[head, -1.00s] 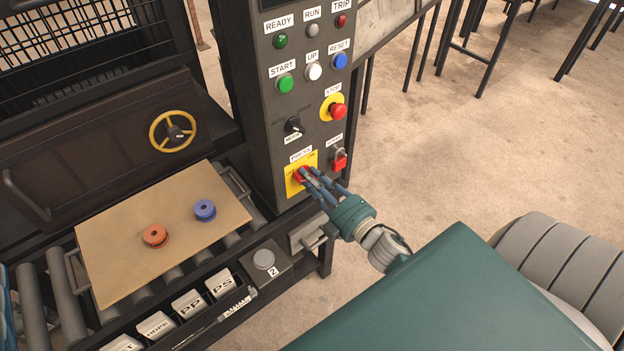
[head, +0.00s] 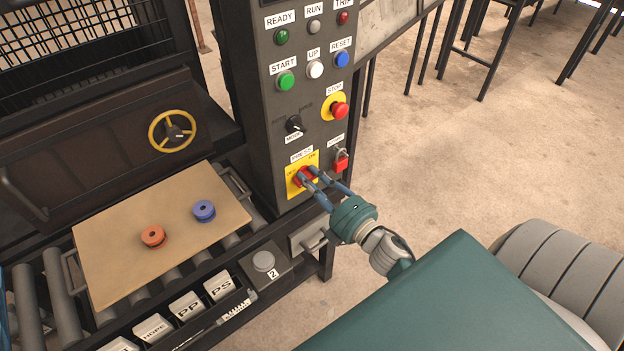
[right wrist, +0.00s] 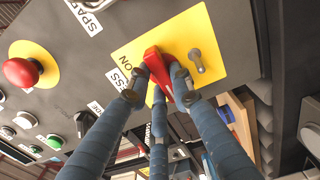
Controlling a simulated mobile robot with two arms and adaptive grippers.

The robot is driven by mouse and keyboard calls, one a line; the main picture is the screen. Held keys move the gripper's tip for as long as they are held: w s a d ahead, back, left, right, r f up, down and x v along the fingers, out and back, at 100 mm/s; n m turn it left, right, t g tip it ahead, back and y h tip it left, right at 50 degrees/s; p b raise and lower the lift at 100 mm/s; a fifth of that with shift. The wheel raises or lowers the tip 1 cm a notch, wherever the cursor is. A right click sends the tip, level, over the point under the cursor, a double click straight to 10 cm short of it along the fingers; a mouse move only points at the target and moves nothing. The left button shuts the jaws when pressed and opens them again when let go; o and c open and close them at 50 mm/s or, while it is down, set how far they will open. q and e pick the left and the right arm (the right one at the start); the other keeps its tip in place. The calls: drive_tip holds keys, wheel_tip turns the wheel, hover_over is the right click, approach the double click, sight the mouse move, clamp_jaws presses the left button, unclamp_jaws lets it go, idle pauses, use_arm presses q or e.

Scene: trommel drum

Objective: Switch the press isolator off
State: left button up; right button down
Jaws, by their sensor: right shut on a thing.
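The press isolator is a red rotary handle (head: 299,179) on a yellow plate (head: 291,188), low on the grey control panel. My right gripper (head: 313,178) is at the handle, its blue fingers on both sides. In the right wrist view the red handle (right wrist: 156,66) is pinched between the fingertips of the gripper (right wrist: 158,84). An ON label (right wrist: 126,62) shows beside it, with a PRESS label near it. The handle stands slantwise on the plate in that view; the fingers partly hide it. My left gripper is not in view.
A red padlock (head: 341,161) hangs close right of the isolator. The red stop button (head: 339,110) and the mode knob (head: 294,124) are above. At left, a board (head: 120,255) with an orange and a blue spool lies on rollers.

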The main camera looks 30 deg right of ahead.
drive_tip(key=shift+a, duration=0.1)
drive_tip(key=c, duration=1.5)
unclamp_jaws()
drive_tip(key=shift+s+f, duration=0.1)
drive_tip(key=shift+s, duration=0.2)
drive_tip(key=s, duration=0.7)
drive_tip(key=shift+s+d, duration=0.25)
drive_tip(key=shift+d, duration=0.05)
